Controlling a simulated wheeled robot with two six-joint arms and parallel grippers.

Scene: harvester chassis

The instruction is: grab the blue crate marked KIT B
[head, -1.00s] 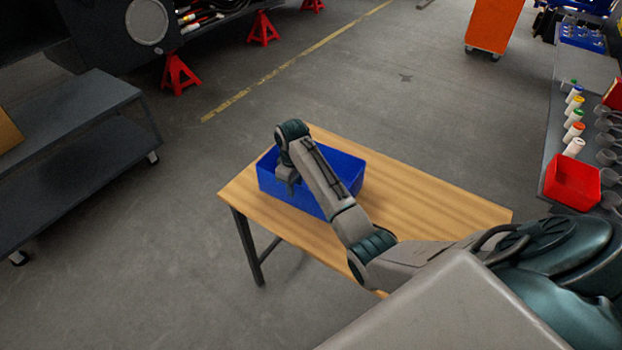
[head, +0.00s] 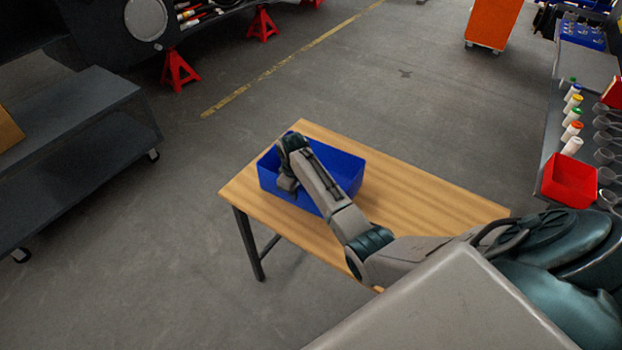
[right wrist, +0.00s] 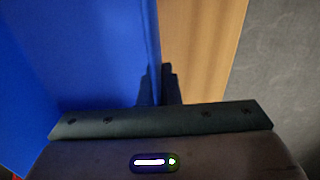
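A blue open crate (head: 338,170) stands on the left part of the wooden table in the head view. No KIT B marking shows. My right gripper (head: 287,187) is low at the crate's near left wall, and my forearm passes over the crate and hides part of it. In the right wrist view the crate (right wrist: 75,60) fills the left side. The two dark fingers of my right gripper (right wrist: 159,85) are close together, one on each side of the crate's wall, and look shut on it. My left gripper is not in view.
The wooden table (head: 440,195) is bare to the right of the crate. A grey cart (head: 70,105) stands at left. A side bench at right holds a red bin (head: 570,182) and several bottles. Red jack stands (head: 178,70) are at the back.

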